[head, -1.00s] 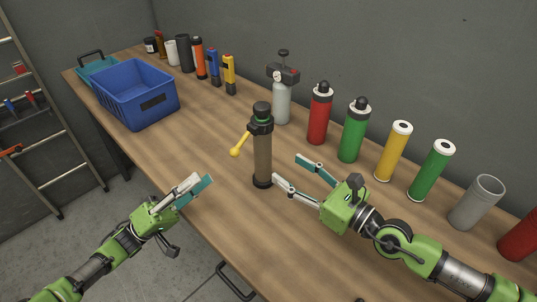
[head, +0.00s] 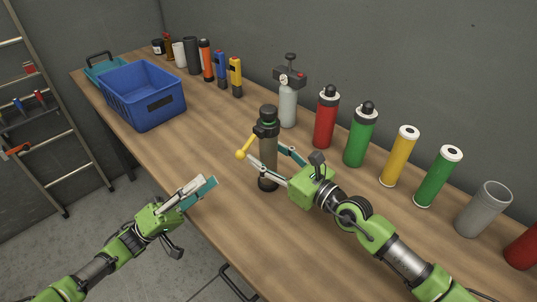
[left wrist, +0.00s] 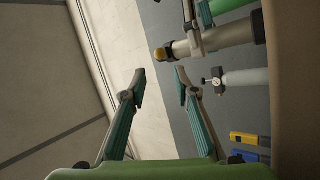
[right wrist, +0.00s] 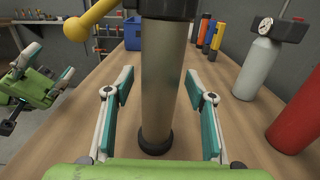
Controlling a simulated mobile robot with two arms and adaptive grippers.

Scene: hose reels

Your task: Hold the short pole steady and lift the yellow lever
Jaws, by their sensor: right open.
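The short pole (head: 268,146) stands upright on the bench, brown with a black top collar and black foot. The yellow lever (head: 246,148) hangs down to the left from its collar, with a ball end. In the right wrist view the pole (right wrist: 158,80) rises between the fingers of my open right gripper (right wrist: 158,76), with a visible gap on each side. My left gripper (head: 206,184) is open and empty, near the bench's front edge, left of and below the lever. The lever's ball (left wrist: 160,54) shows ahead of its fingers in the left wrist view.
A grey gauge bottle (head: 288,105) stands behind the pole. Red (head: 326,120) and green (head: 361,137) cylinders stand to the right along the wall. A blue crate (head: 142,98) sits at the far left. The bench between crate and pole is clear.

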